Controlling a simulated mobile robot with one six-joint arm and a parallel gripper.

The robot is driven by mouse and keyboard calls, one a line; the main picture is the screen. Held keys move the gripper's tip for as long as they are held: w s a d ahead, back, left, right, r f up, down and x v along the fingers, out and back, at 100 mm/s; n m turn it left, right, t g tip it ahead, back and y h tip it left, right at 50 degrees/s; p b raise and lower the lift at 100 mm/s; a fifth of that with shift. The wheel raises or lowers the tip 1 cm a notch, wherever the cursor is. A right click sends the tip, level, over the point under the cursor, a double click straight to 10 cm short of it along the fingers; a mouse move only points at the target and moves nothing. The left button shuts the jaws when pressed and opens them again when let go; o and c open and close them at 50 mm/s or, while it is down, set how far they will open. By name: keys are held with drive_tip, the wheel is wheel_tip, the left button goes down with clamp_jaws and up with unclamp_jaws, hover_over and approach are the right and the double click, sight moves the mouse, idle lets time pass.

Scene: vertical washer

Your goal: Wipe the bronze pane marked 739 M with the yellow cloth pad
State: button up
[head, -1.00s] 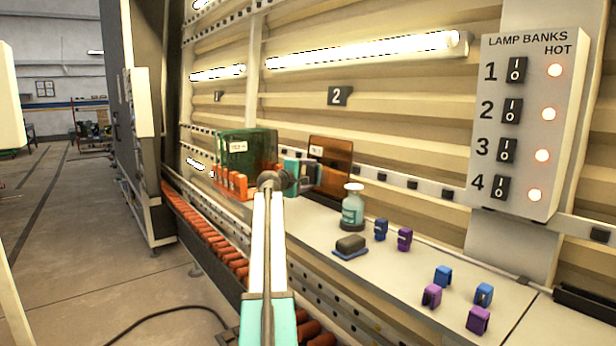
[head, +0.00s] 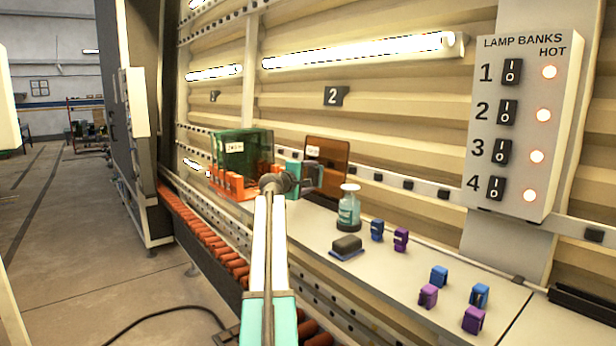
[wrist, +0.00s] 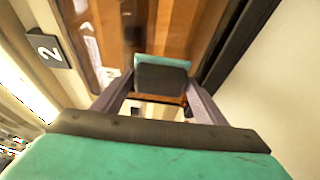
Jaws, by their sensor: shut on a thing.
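The bronze pane (head: 328,165) stands upright at the back of the bench, a small white label at its upper left. The label's writing is too small to read. In the wrist view the pane (wrist: 186,35) fills the upper middle. My gripper (head: 312,180) is in front of the pane's lower left part. In the wrist view my gripper (wrist: 160,85) is shut on a dark block (wrist: 162,77) with a pale teal strip along its far edge. No yellow cloth shows, and its cloth face is hidden. I cannot tell whether it touches the pane.
A green pane (head: 235,152) with orange blocks (head: 228,184) stands left of my gripper. A spray bottle (head: 348,210), a dark block on a blue pad (head: 346,246) and several blue and purple clips (head: 440,276) are on the bench to the right. A lamp switch box (head: 525,125) hangs at right.

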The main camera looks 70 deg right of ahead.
drive_tip(key=shift+s+a, duration=0.45)
drive_tip(key=shift+s, duration=0.15)
drive_tip(key=shift+s+d, duration=0.1)
idle(0.4)
drive_tip(key=shift+w+d+b, duration=0.25)
drive_tip(key=shift+w+d, duration=0.3)
drive_tip(key=shift+w, duration=0.35)
drive_tip(key=shift+w+d+b, duration=0.25)
drive_tip(key=shift+w+d, duration=0.3)
drive_tip(key=shift+w, duration=0.3)
drive_tip(key=shift+a, duration=0.15)
drive_tip(key=shift+w+a+r, duration=0.15)
drive_tip(key=shift+w+a, duration=0.4)
drive_tip(key=shift+a, duration=0.25)
drive_tip(key=shift+w+a+r, duration=0.1)
drive_tip(key=shift+w+a, duration=0.4)
drive_tip(key=shift+a, duration=0.3)
drive_tip(key=shift+w+a+r, duration=0.15)
drive_tip(key=shift+w+a, duration=0.4)
drive_tip(key=shift+a, duration=0.25)
drive_tip(key=shift+a, duration=0.1)
drive_tip(key=shift+w+a+r, duration=0.15)
drive_tip(key=shift+w+a, duration=0.25)
drive_tip(key=shift+a, duration=0.2)
drive_tip(key=shift+w+a+r, duration=0.1)
drive_tip(key=shift+w+a, duration=0.3)
drive_tip(key=shift+a, duration=0.15)
